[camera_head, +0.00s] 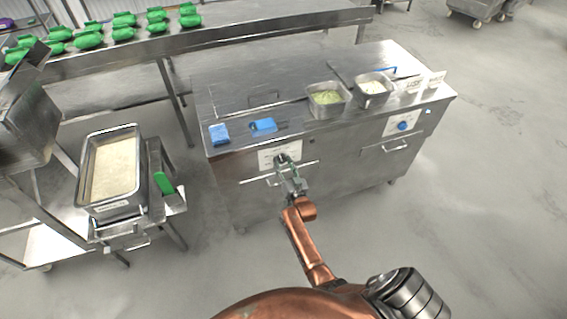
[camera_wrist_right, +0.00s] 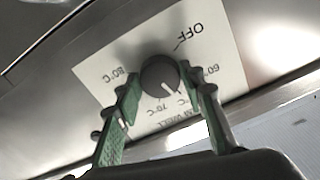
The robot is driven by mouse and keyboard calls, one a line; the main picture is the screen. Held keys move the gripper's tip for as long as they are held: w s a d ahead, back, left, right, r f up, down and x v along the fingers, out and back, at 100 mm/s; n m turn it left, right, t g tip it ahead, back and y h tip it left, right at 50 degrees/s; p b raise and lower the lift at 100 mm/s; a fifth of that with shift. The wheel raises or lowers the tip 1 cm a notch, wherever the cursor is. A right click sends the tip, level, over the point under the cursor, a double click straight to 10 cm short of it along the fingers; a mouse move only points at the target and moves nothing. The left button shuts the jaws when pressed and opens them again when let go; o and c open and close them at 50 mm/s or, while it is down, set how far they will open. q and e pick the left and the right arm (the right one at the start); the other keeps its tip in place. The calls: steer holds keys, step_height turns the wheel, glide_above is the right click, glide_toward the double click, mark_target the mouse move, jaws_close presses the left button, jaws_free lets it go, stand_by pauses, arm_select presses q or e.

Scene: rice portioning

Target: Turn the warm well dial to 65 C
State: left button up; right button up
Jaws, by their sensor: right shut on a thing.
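The warm well dial (camera_wrist_right: 159,74) is a dark round knob on a white label plate (camera_wrist_right: 228,58) on the steel front. Its white pointer line aims to the lower right in the right wrist view, between the 60 °C and 70 °C marks. The label there is partly hidden by a finger. My right gripper (camera_wrist_right: 157,92) has its green-padded fingers on either side of the dial and is shut on it. In the head view, my right gripper (camera_head: 283,165) reaches the plate (camera_head: 267,156) on the counter's left front. My left gripper is not in view.
The steel counter (camera_head: 230,95) carries blue items (camera_head: 263,126), a green-filled pan (camera_head: 327,98) and a white-filled pan (camera_head: 372,86). A second, blue dial (camera_head: 402,126) sits farther right. A rice pan (camera_head: 137,200) stands on a cart at left. A door handle lies near my gripper.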

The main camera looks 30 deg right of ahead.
steer(key=shift+f, duration=0.1)
stand_by(0.4)
steer(key=o, duration=1.2)
steer(key=shift+c, duration=0.2)
steer(key=v, duration=1.2)
